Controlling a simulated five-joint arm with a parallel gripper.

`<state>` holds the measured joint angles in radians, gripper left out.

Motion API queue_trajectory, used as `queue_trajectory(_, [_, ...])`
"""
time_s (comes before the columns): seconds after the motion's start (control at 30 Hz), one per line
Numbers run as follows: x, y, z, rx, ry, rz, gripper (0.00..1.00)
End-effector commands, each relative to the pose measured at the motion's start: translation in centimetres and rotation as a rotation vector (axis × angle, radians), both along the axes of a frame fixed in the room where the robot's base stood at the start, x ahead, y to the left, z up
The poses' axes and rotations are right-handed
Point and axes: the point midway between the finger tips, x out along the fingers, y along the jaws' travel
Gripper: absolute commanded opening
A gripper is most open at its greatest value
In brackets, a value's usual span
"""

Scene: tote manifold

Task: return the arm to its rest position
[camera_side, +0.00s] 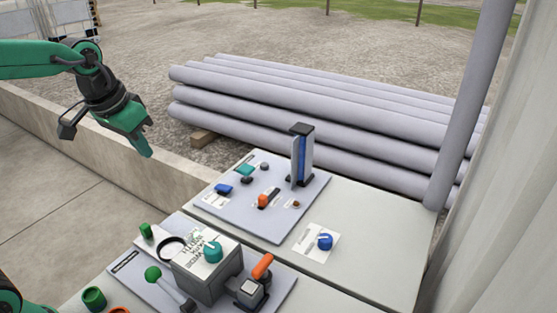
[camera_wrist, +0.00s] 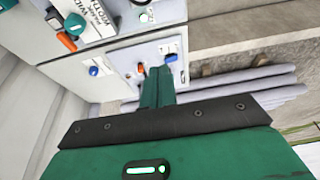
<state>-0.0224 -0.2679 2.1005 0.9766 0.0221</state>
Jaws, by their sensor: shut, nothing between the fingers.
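My gripper (camera_side: 147,150) hangs at the upper left in the side view, with its green fingers pointing down and to the right. It is in the air, left of the pipe stack and well clear of the control panels. The wrist view shows its green fingers (camera_wrist: 158,86) closed together with nothing held. My arm reaches in from the left edge.
Two bench sections carry a rear panel (camera_side: 285,222) with an upright blue-and-grey part (camera_side: 301,155), a blue knob (camera_side: 324,241), and a front grey box (camera_side: 207,268) with a teal knob. Grey pipes (camera_side: 310,100) lie behind. A low concrete wall (camera_side: 100,145) runs below my gripper.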

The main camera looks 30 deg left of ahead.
Motion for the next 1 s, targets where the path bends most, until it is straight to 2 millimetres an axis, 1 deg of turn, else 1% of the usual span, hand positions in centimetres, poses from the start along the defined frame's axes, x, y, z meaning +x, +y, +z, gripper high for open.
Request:
queue_trajectory(0.03, [-1.1, -0.1, 0.1, 0.0, -0.016, 0.0, 0.0])
queue_trajectory(0.2, [-4.3, -0.3, -0.1, -0.002, -0.056, -0.001, 0.0])
queue_trajectory(0.5, [-9.3, -0.7, -1.5, -0.005, -0.126, -0.003, 0.0])
queue_trajectory(0.6, [-10.4, -0.7, -2.0, -0.005, -0.143, -0.003, 0.0])
queue_trajectory(0.7, [-11.1, -0.7, -2.4, -0.007, -0.154, -0.002, 0.0])
queue_trajectory(0.83, [-11.5, -0.8, -2.6, -0.007, -0.159, -0.002, 0.0])
queue_trajectory(1.0, [-11.6, -0.8, -2.7, -0.007, -0.159, -0.002, 0.0])
